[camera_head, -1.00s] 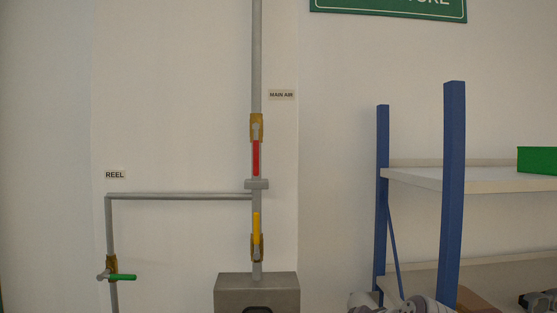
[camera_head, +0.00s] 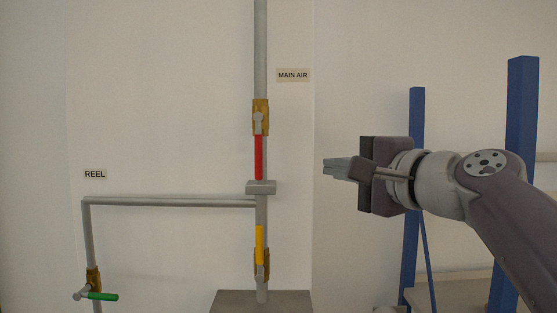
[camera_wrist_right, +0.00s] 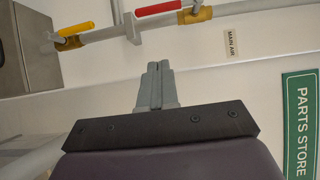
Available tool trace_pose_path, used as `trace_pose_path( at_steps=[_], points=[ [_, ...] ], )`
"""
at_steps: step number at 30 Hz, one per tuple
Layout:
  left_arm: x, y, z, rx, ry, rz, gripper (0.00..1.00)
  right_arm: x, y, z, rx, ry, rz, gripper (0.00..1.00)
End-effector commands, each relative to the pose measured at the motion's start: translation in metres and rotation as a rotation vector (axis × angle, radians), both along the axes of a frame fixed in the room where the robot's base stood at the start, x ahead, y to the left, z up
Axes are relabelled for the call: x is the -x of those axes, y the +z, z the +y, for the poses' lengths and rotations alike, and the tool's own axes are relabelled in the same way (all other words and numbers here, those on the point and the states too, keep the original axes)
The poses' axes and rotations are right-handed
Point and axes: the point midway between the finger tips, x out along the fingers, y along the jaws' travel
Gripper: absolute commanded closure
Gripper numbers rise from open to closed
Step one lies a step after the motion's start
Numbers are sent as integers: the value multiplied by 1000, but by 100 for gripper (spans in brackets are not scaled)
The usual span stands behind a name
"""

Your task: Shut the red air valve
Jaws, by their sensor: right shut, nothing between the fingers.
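The red valve handle (camera_head: 258,157) hangs straight down, in line with the vertical grey pipe, below its brass valve body (camera_head: 260,117). A "MAIN AIR" label (camera_head: 293,75) is on the wall to its right. In the right wrist view the red handle (camera_wrist_right: 158,8) lies along the pipe near the top edge. My right gripper (camera_head: 338,167) is to the right of the red handle, about level with it and apart from it. Its fingers are together and empty; they also show in the right wrist view (camera_wrist_right: 155,75). My left gripper is not in view.
A yellow handle (camera_head: 260,244) points up along the pipe lower down. A green handle (camera_head: 102,296) sticks out sideways on the "REEL" branch at lower left. A grey box (camera_head: 262,303) is under the pipe. Blue shelf posts (camera_head: 521,95) stand at right.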

Motion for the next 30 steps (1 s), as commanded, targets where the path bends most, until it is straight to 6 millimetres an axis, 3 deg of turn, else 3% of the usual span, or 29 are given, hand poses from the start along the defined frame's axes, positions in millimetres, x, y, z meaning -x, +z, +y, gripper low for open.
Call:
trace_pose_path(
  at_steps=[14, 21, 30],
  points=[
    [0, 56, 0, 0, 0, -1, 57, -79, 6, 54, 2, 2, 2, 100],
    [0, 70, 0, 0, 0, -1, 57, -84, 3, 86, 3, 1, 1, 100],
    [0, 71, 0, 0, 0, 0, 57, -85, 0, 92, 2, 0, 0, 100]
  ],
)
